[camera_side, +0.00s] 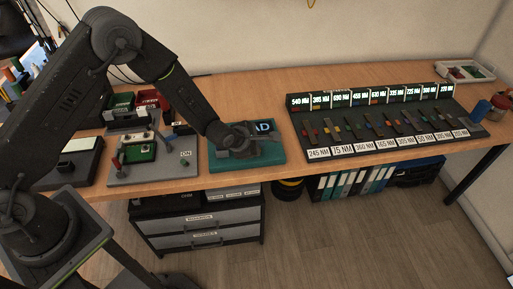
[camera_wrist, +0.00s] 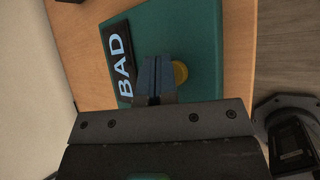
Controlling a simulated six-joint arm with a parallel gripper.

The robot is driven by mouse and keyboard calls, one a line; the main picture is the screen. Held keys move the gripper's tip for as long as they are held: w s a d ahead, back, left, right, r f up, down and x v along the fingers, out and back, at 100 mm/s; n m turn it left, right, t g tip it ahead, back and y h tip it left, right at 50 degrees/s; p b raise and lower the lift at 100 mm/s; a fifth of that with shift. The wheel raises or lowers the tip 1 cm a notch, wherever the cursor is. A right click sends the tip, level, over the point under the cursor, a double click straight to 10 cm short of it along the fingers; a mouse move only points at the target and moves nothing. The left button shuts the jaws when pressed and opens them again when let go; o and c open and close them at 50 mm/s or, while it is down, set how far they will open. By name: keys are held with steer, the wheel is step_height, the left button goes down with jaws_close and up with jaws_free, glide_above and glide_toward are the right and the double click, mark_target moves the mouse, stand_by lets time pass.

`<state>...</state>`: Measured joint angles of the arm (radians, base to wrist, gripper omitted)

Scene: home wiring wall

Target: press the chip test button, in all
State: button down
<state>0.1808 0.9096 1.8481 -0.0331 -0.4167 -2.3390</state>
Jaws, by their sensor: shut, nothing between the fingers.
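My gripper (camera_side: 243,146) is shut and empty, low over a teal tray (camera_side: 220,162) at the middle of the bench. In the wrist view its two blue-grey fingers (camera_wrist: 157,60) are together. A dark sign reading BAD (camera_wrist: 118,58) lies on the tray to their left. A yellow round piece (camera_wrist: 181,72) shows just right of the fingers, partly hidden by them; I cannot tell if they touch. Left of the tray, a grey test plate (camera_side: 146,177) carries a green board (camera_side: 141,151), a red-topped lever and an ON label (camera_side: 186,153). I cannot pick out the chip test button for certain.
A dark rack (camera_side: 400,130) with several labelled slots in nm values stands to the right on the bench. Green and red bins (camera_side: 148,99) stand behind the test plate. A dark box with a white top (camera_side: 78,145) is at left. Bare wood lies between tray and rack.

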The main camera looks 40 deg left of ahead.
steer(key=shift+r, duration=0.65)
steer(key=shift+r, duration=0.1)
steer(key=shift+r, duration=2.45)
steer(key=s+a+r+m+g, duration=0.1)
steer(key=s+a+r+m, duration=0.2)
steer(key=s+r+m, duration=0.45)
steer(key=s+a+r+m, duration=0.2)
steer(key=s+r+m, duration=0.2)
steer(key=r, duration=0.7)
steer(key=s+a+r+m+g, duration=0.1)
steer(key=s+a+r+m, duration=0.1)
steer(key=s+m, duration=0.5)
steer(key=s+a+r+m+g+y, duration=0.1)
steer(key=s+m, duration=0.5)
steer(key=s, duration=0.7)
step_height(320, 180, up, 2)
steer(key=shift+s+a+r+m, duration=0.2)
steer(key=shift+s+a+m, duration=0.15)
steer(key=shift+a, duration=0.4)
